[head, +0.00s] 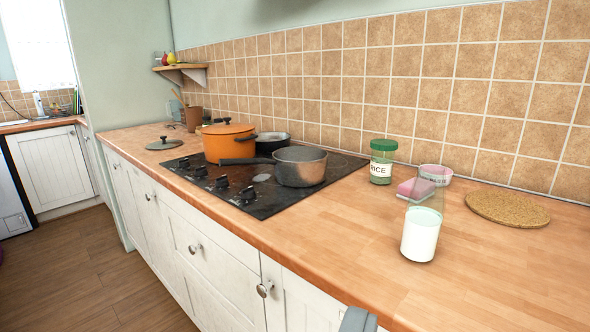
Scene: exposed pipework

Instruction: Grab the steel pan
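The steel pan (302,172) sits upright on the front right part of the black hob. It is grey and looks empty of anything I can make out. Its dark handle points left, in front of the orange pot. Only a small grey piece, seemingly of my gripper (358,320), shows at the bottom edge of the view. It is well below and in front of the pan, apart from it. Its fingers are hidden, so I cannot see whether they are open.
An orange pot (228,145) and a dark pan (272,142) stand beside and behind on the hob (240,188). To the right are a rice jar (382,162), a glass of white stuff (421,235), pink items and a cork mat (507,209). The front right worktop is clear.

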